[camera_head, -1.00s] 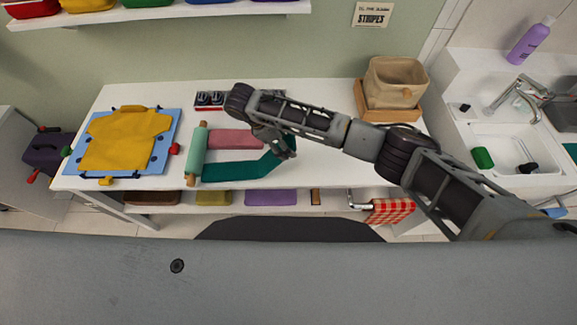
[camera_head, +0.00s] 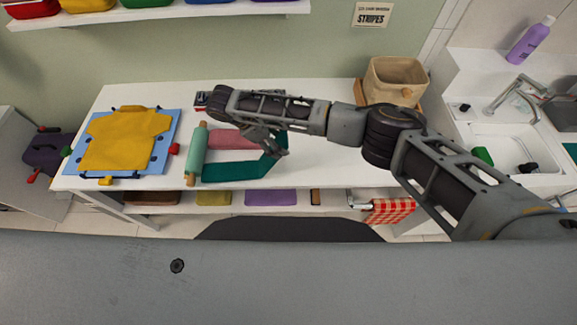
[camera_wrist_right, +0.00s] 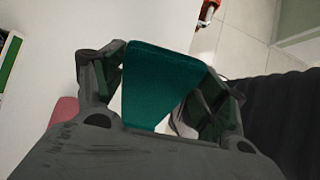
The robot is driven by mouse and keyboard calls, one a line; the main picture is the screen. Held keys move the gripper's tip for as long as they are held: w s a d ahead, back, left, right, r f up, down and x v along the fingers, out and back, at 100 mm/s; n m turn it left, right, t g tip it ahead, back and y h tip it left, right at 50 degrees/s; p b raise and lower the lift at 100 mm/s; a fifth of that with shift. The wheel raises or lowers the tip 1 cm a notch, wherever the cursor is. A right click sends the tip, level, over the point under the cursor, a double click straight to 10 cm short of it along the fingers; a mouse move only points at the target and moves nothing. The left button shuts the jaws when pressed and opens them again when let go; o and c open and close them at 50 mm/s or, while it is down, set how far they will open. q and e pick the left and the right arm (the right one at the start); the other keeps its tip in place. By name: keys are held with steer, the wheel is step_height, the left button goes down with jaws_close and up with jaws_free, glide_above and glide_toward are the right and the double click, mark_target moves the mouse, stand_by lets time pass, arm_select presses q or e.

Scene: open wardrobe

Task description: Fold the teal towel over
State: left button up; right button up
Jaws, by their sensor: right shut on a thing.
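The teal towel (camera_head: 225,171) lies as a flat strip near the front edge of the white table. Its right end is lifted and bends up to my right gripper (camera_head: 281,154). In the right wrist view the towel (camera_wrist_right: 158,80) runs between the fingers of my right gripper (camera_wrist_right: 165,85), which is shut on it. The gripper is just above the table top. The exact grip point is partly hidden by the fingers. My left gripper is in neither view.
A pink cloth (camera_head: 231,139) lies behind the towel. A yellow shirt (camera_head: 122,142) lies on a blue board (camera_head: 165,131) farther left. A beige basket (camera_head: 397,80) stands at the back right.

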steer(key=shift+s+a+r+h, duration=0.1)
steer(key=shift+a+r+h, duration=0.1)
steer(key=shift+a, duration=0.25)
steer(key=shift+a+r+h, duration=0.15)
steer(key=shift+a+h, duration=0.05)
steer(key=shift+a, duration=0.35)
steer(key=shift+s+a+r+h, duration=0.1)
steer(key=shift+a+r+h, duration=0.15)
steer(key=shift+a+h, duration=0.35)
arm_select(q)
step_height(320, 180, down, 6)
steer(key=b, duration=0.6)
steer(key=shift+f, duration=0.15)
arm_select(e)
steer(key=shift+a+r+h, duration=0.15)
steer(key=shift+a+h, duration=0.05)
steer(key=shift+a, duration=0.3)
steer(key=shift+a+r+h, duration=0.15)
steer(key=shift+a+h, duration=0.05)
steer(key=shift+a, duration=0.3)
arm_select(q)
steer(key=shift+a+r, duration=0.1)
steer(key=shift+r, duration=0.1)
